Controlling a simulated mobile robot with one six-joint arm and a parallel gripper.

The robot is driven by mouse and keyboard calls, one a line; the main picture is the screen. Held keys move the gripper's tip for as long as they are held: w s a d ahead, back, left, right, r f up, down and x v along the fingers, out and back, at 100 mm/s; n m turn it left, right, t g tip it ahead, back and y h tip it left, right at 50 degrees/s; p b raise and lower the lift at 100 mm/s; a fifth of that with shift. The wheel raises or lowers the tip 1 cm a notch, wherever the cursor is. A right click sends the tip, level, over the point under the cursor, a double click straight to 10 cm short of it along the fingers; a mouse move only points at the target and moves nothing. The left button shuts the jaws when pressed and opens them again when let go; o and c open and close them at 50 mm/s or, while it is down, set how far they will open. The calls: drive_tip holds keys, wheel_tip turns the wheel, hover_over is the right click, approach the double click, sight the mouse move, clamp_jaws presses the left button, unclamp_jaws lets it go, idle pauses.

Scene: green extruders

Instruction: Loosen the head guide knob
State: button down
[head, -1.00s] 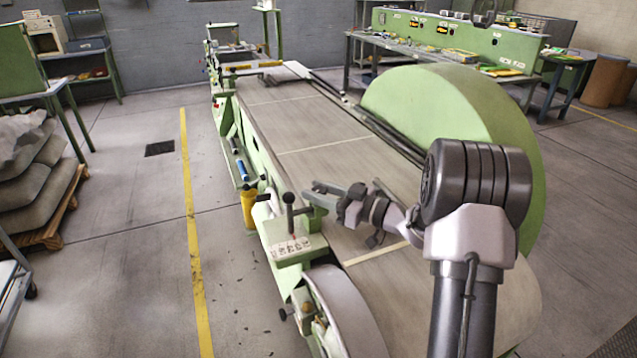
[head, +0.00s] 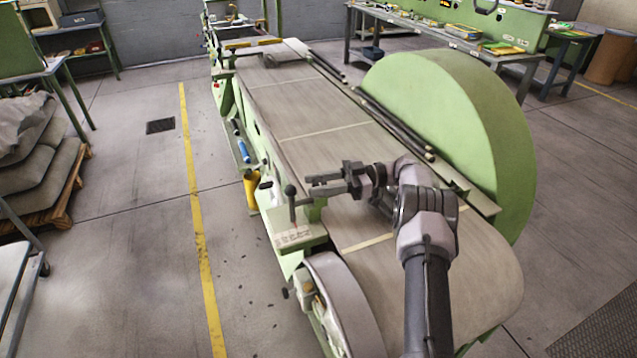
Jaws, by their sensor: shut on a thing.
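My gripper (head: 316,186) reaches left over the near end of the machine's belt, just above a green upright (head: 314,211) at the machine's left edge. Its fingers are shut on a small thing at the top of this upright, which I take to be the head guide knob. The fingers hide most of it.
The long grey belt (head: 320,119) runs away behind the gripper. A big green half-round guard (head: 450,130) stands right of the arm. A grey curved wheel cover (head: 345,300) is in front. The floor left of the machine, by the yellow line (head: 195,215), is clear.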

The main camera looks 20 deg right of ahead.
sight(317, 182)
drive_tip(key=shift+n+g, duration=0.3)
drive_tip(key=shift+g, duration=0.2)
drive_tip(key=c, duration=1)
unclamp_jaws()
drive_tip(key=shift+a, duration=0.2)
drive_tip(key=shift+o, duration=0.2)
drive_tip(key=shift+d, duration=0.1)
drive_tip(key=shift+r, duration=0.35)
wheel_tip(317, 182, up, 4)
drive_tip(key=shift+f+p, duration=0.1)
drive_tip(key=shift+p, duration=1.05)
drive_tip(key=s+a+p, duration=0.3)
drive_tip(key=s+p, duration=0.1)
drive_tip(key=s, duration=1.1)
drive_tip(key=shift+s+r, duration=0.25)
drive_tip(key=shift+s, duration=0.1)
